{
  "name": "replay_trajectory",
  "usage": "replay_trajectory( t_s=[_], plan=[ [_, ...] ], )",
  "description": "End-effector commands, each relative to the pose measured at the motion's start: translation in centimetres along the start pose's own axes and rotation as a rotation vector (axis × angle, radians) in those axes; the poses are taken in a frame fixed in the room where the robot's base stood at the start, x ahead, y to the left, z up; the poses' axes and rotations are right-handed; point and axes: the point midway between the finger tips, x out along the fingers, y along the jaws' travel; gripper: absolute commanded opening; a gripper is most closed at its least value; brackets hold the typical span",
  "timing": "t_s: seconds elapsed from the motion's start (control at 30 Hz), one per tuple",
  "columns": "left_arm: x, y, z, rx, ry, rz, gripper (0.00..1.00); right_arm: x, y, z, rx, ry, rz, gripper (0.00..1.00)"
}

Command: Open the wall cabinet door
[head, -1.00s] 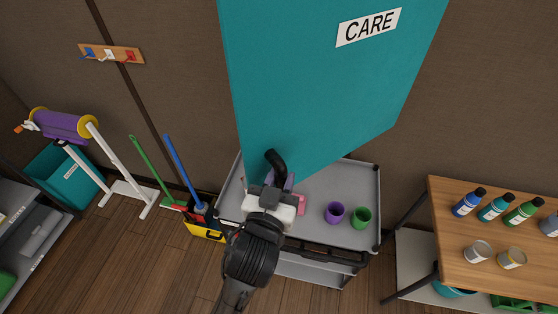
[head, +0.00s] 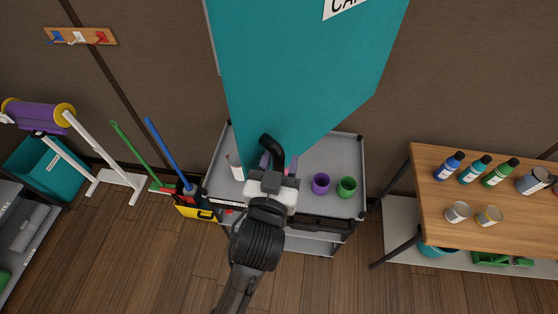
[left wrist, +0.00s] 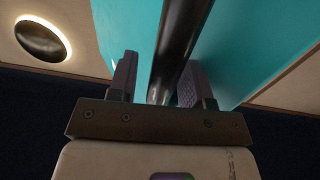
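The teal wall cabinet door (head: 300,70) hangs at the top centre of the head view, its CARE label cut by the top edge. A dark bar handle (head: 271,146) is at its lower left. My left gripper (head: 274,165) is at the handle, seen from behind, its fingers partly hidden there. In the left wrist view the handle (left wrist: 176,50) runs between the two fingers of my left gripper (left wrist: 157,80), with gaps visible beside it, so the fingers look open around it. The teal surface (left wrist: 235,50) is beyond. I cannot tell whether the door is ajar. My right gripper is not in view.
A grey cart (head: 330,155) with a purple cup (head: 321,183), a green cup (head: 346,188) and a white bottle (head: 236,166) stands below the door. A wooden table (head: 490,225) with bottles and cans is at right.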

Motion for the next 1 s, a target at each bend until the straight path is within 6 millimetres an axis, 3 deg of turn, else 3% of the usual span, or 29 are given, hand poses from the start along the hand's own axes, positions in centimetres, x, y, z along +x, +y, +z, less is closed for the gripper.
replay_trajectory(
  t_s=[0.3,0.47,0.8,1.0],
  plan=[
    [-0.1,-0.1,-0.1,0.000,0.003,-0.002,0.51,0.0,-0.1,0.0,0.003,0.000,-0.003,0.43],
    [-1.4,0.0,0.1,-0.002,0.004,-0.001,0.51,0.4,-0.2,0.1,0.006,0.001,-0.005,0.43],
    [-8.7,-0.1,0.3,-0.005,0.001,-0.001,0.51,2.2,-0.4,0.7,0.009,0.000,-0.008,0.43],
    [-11.5,-0.1,-0.6,0.001,-0.004,-0.002,0.51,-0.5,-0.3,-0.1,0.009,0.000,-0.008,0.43]
  ],
)
